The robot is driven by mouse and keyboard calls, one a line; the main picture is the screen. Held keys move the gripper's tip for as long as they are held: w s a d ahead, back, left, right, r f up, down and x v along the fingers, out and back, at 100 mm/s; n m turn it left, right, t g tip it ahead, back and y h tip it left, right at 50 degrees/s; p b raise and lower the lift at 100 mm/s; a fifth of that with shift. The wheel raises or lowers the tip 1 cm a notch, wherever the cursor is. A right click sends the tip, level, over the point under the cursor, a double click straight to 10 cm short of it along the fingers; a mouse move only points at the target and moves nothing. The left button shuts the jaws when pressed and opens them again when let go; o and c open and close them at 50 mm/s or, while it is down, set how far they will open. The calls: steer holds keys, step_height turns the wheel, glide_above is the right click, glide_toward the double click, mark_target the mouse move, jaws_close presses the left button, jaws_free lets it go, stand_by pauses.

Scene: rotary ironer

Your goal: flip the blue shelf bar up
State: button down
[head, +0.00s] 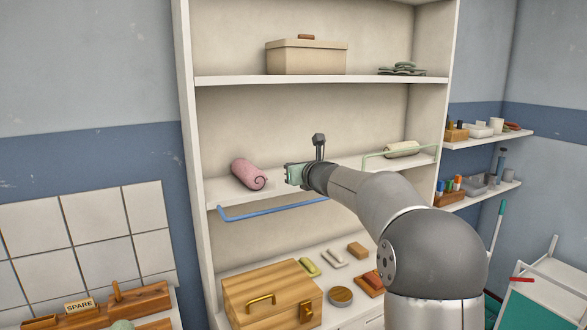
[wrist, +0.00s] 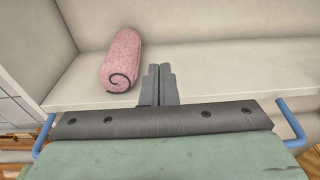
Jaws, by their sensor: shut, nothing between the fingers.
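The blue shelf bar (head: 270,211) hangs at the front of the middle shelf (head: 225,190), its long rail below the shelf's front edge. In the wrist view the bar's two bent ends (wrist: 291,122) show at left and right, and its middle is hidden behind my gripper. My gripper (head: 293,175) is at the middle shelf's front, above the bar. In the wrist view its fingers (wrist: 160,84) are shut together with nothing between them, pointing in over the shelf. I cannot tell whether it touches the bar.
A pink rolled towel (head: 248,174) lies on the shelf left of my gripper. A raised green bar (head: 399,152) and a cream roll (head: 402,148) are to the right. A wooden box (head: 272,291) stands below. The shelf behind the fingers is clear.

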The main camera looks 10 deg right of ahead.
steer(key=s+d+f+b, duration=0.2)
steer(key=s+f+b, duration=0.3)
steer(key=s+b, duration=0.3)
steer(key=shift+s+d+f, duration=0.15)
steer(key=shift+s+d, duration=0.2)
steer(key=shift+s, duration=0.65)
steer(key=shift+f, duration=0.1)
